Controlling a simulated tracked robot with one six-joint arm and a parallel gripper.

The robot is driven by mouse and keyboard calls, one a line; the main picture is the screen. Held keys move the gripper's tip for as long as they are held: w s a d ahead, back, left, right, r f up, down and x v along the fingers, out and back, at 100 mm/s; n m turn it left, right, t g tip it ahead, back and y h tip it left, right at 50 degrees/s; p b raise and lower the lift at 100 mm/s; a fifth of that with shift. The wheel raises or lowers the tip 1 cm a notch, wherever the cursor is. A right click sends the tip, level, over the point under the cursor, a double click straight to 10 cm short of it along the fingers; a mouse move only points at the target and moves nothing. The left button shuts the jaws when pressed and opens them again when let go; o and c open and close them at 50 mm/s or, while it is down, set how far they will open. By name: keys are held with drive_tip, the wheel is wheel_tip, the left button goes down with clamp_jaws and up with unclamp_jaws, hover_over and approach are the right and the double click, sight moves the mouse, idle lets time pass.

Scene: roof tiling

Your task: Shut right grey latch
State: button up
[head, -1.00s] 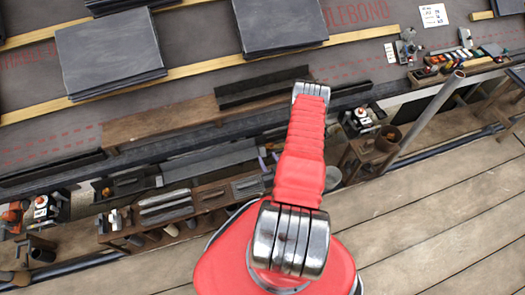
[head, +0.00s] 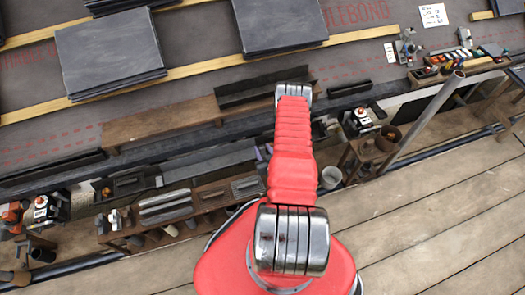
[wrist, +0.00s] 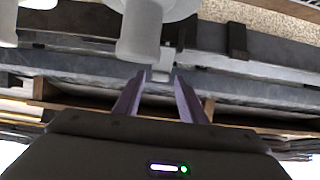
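My gripper (wrist: 160,76) shows in the wrist view as two purple fingers standing apart, with a visible gap and nothing clearly held between them. A pale grey piece (wrist: 160,68) lies beyond the fingertips; I cannot tell if it is a latch or if it touches them. In the head view my red arm hides most of the gripper, and only a bit of purple finger shows left of the arm, near the dark rail. I cannot make out the right grey latch or its position in either view.
A wooden tool rack (head: 212,197) runs left of my arm. Slate stacks (head: 110,52) lie on the roof. The plank floor at lower right is clear.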

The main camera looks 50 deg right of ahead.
drive_tip(key=c, duration=0.9)
drive_tip(key=shift+a, duration=0.15)
drive_tip(key=shift+w, duration=0.15)
drive_tip(key=shift+w+d+g+y, duration=0.3)
drive_tip(key=shift+g+y, duration=0.1)
drive_tip(key=shift+g, duration=0.2)
drive_tip(key=shift+w+d+f+g+y, duration=0.2)
drive_tip(key=shift+w+g+y, duration=0.4)
drive_tip(key=shift+g, duration=0.6)
drive_tip(key=shift+w+d+f+g+y, duration=0.15)
drive_tip(key=shift+w+f+g+y, duration=0.15)
drive_tip(key=shift+g, duration=0.35)
drive_tip(key=shift+w+d+f+g+y, duration=0.15)
drive_tip(key=shift+g+y, duration=0.2)
drive_tip(key=shift+g, duration=0.25)
drive_tip(key=shift+w+d+f+g+y, duration=0.1)
drive_tip(key=shift+w+f+g+y, duration=0.2)
drive_tip(key=shift+g, duration=0.35)
drive_tip(key=shift+w+d+f+g+y, duration=0.2)
drive_tip(key=shift+g+y, duration=0.25)
drive_tip(key=shift+g, duration=0.35)
